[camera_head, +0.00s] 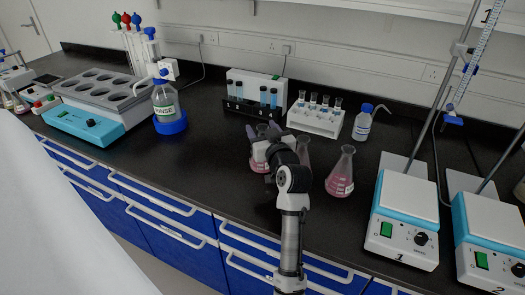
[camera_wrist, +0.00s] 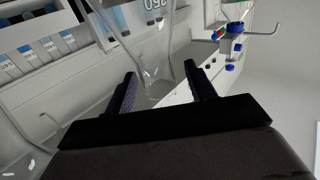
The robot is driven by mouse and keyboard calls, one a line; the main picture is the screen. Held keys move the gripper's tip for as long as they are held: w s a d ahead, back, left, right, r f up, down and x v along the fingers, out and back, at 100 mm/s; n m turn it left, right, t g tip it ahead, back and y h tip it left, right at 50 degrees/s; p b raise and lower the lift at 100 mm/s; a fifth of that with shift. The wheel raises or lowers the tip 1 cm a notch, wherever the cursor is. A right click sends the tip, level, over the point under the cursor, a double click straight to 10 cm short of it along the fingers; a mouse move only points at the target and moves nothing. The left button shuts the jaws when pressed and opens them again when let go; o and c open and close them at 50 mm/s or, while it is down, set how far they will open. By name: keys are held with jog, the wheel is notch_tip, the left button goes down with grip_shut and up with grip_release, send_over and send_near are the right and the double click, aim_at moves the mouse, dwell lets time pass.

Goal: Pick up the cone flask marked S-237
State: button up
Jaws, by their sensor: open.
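Cone flasks with pink liquid stand on the black bench in the head view. One (camera_head: 341,176) is in plain sight right of my arm. Another (camera_head: 304,150) is partly hidden beside my wrist, and a third (camera_head: 263,160) is largely hidden behind my gripper (camera_head: 258,143). In the wrist view a clear glass flask (camera_wrist: 145,38) with a "250" marking shows upside down. Its narrow neck lies between the two spread black fingers of my gripper (camera_wrist: 160,78), with gaps visible on both sides. I cannot read S-237 on any flask.
A white rack (camera_head: 316,121) of small tubes and a dark rack (camera_head: 250,108) of blue-labelled vials stand behind the flasks. A blue-capped bottle (camera_head: 362,123) is nearby. Hotplate 1 (camera_head: 404,205) is at the right, a rinse bottle (camera_head: 166,100) left. Bench left of my gripper is clear.

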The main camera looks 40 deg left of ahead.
grip_shut()
dwell(0.4)
jog(key=shift+r, duration=0.2)
